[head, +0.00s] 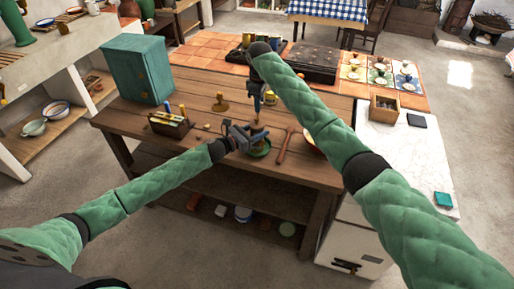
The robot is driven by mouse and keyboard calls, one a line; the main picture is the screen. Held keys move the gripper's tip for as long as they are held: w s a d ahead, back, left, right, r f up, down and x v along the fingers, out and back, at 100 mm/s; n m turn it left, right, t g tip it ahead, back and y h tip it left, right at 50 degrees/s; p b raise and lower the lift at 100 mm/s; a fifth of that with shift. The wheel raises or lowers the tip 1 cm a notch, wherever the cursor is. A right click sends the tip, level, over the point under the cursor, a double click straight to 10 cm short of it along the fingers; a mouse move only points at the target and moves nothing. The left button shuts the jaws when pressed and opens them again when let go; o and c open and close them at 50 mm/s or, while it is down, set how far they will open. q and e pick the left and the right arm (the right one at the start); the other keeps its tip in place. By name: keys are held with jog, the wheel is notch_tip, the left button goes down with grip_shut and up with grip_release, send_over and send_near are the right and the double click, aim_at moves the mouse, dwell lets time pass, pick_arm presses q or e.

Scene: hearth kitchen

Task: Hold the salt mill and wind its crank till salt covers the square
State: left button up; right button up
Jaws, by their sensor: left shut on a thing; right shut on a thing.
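The salt mill (257,129) is a small brownish shape between my two grippers, over the front part of the wooden worktable, mostly hidden by them. My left gripper (244,136) reaches in from the left and is shut on the mill's body. My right gripper (257,116) points down from above and is shut at the mill's top, where the crank is; the crank itself is too small to make out. A green dish (262,151) lies just below the mill. I cannot make out the salt or a square beneath the mill.
On the worktable (300,178) stand a teal cabinet (138,70), a tool caddy (170,124), a brown stamp-like object (220,103) and a hammer (286,143). A bowl's rim (312,140) shows beside my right arm. A white counter (400,160) adjoins at right.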

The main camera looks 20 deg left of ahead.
pick_arm(q)
jog(key=shift+a, duration=0.1)
pick_arm(e)
jog(key=shift+f, duration=0.1)
jog(key=shift+s+d, duration=0.2)
jog(key=shift+d, duration=0.55)
jog(key=shift+s+d, duration=0.15)
jog(key=shift+d, duration=0.55)
pick_arm(q)
jog(key=shift+r, duration=0.1)
pick_arm(e)
jog(key=shift+s+d, duration=1.05)
jog(key=shift+s, duration=0.05)
jog(key=o, duration=1)
jog(key=shift+w, duration=0.1)
notch_tip(320, 180, up, 8)
